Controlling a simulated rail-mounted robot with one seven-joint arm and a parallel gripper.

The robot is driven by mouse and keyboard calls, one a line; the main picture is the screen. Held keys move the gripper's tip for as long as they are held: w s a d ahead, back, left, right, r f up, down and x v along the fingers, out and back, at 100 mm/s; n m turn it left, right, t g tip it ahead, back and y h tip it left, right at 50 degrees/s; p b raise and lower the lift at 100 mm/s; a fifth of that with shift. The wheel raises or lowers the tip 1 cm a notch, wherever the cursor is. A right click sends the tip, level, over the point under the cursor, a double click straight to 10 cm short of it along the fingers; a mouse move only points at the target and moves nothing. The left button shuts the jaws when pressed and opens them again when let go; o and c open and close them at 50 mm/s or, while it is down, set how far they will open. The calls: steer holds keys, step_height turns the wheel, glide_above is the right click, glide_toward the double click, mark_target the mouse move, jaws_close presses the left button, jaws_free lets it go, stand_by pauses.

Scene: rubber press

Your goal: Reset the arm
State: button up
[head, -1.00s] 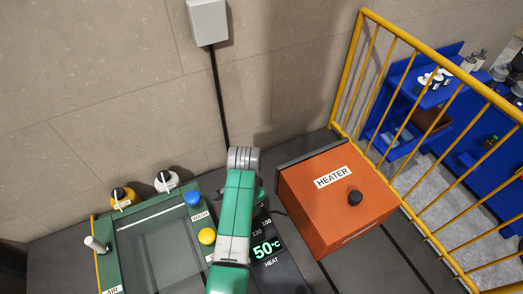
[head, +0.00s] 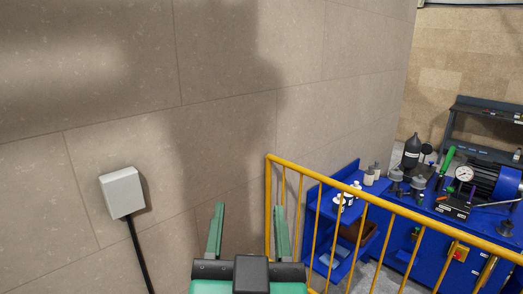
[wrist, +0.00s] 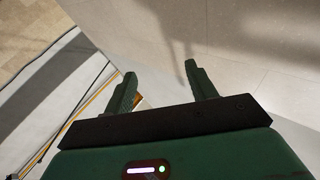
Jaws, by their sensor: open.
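My gripper (head: 248,232) rises at the bottom middle of the head view, its two green fingers pointing up and spread apart. It is open with nothing between the fingers. In the wrist view my gripper (wrist: 158,82) also shows its fingers apart and empty, with wall and railing beyond them. No object touches the fingers in either view. The heater and the press panel are out of view now.
A yellow railing (head: 393,208) runs right of my gripper. Behind it stand a blue shelf (head: 345,215) and a blue workbench (head: 447,240) with tools. A grey wall box (head: 122,192) with a black cable (head: 140,256) is on the left. The space around the fingers looks free.

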steer(key=s+d+r+n+t, duration=0.15)
steer(key=s+r+t, duration=0.25)
steer(key=s+r, duration=0.55)
step_height(320, 180, up, 20)
steer(key=p, duration=2.2)
steer(key=shift+s+a+r+g+p, duration=0.15)
steer(key=shift+s+r+g+p, duration=0.1)
steer(key=shift+g+p, duration=0.1)
